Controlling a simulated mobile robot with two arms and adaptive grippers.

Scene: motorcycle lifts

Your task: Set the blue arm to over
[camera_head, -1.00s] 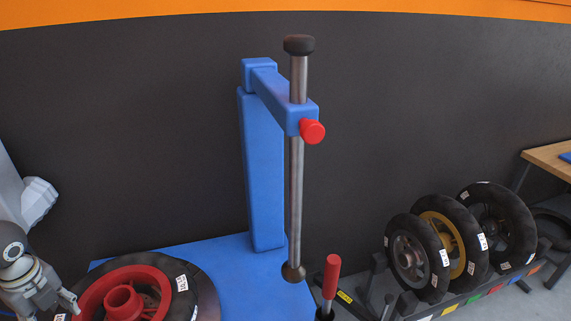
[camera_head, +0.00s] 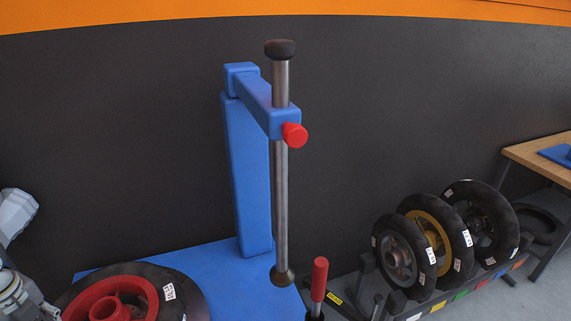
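The blue arm (camera_head: 253,98) reaches forward from the top of a blue upright post (camera_head: 246,175). Its front end holds a vertical steel rod (camera_head: 281,200) with a black cap (camera_head: 280,48) on top and a dark ball-shaped foot at the bottom. A red knob (camera_head: 295,135) sits on the front end of the arm. The post stands on a blue base (camera_head: 236,275). A wheel with a red rim (camera_head: 137,289) lies at the lower left, apart from the rod. Part of my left arm shows at the left edge, but its fingers are out of frame. My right gripper is not in view.
A red-handled lever (camera_head: 319,280) stands right of the rod's foot. A rack (camera_head: 462,292) with several upright wheels is at the right. A wooden table (camera_head: 540,152) is at the right edge. A dark wall is behind.

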